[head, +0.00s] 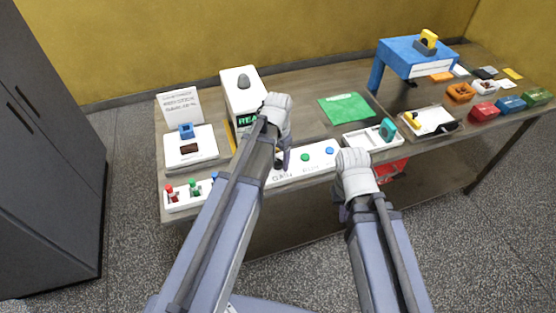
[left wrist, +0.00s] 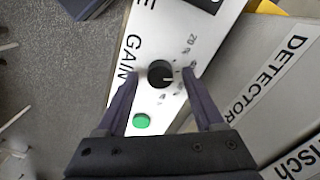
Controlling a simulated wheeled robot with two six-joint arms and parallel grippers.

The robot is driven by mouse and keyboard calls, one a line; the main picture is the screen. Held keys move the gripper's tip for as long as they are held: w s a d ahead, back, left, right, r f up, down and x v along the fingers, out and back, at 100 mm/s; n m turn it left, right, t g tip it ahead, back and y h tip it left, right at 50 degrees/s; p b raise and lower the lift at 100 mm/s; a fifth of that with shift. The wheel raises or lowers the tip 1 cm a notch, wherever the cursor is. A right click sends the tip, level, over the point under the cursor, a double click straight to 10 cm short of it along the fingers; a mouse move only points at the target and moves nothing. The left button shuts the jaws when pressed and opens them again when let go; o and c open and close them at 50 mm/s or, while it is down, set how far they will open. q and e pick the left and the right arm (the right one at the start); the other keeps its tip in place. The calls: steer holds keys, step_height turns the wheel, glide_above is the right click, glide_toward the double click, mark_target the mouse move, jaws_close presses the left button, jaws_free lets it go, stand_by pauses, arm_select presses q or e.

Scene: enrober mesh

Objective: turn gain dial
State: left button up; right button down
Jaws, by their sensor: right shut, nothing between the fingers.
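The gain dial (left wrist: 160,73) is a round black knob with a pale pointer line, on a white panel (left wrist: 125,62) marked GAIN with a printed scale around the knob. My left gripper (left wrist: 160,78) is open, with one fingertip on each side of the dial; gaps show between fingers and knob. In the head view my left gripper (head: 282,161) is over the white panel (head: 318,158), and it and the arm mostly hide the dial. My right gripper (head: 355,165) is beside the table's front edge, right of the panel; its fingers are largely hidden behind the wrist.
A green button (left wrist: 141,121) sits near the dial; a blue button (head: 330,150) is further right. A white detector (head: 240,90) with a green display stands behind. A white tray (head: 362,139) lies right of the panel, and a row of coloured knobs (head: 192,189) lies left.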

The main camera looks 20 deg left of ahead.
arm_select(q)
jaws_close()
stand_by(0.3)
steer(key=shift+n, duration=0.3)
steer(key=n, duration=0.3)
steer(key=shift+n, duration=2.4)
steer(key=shift+o, duration=0.4)
jaws_free()
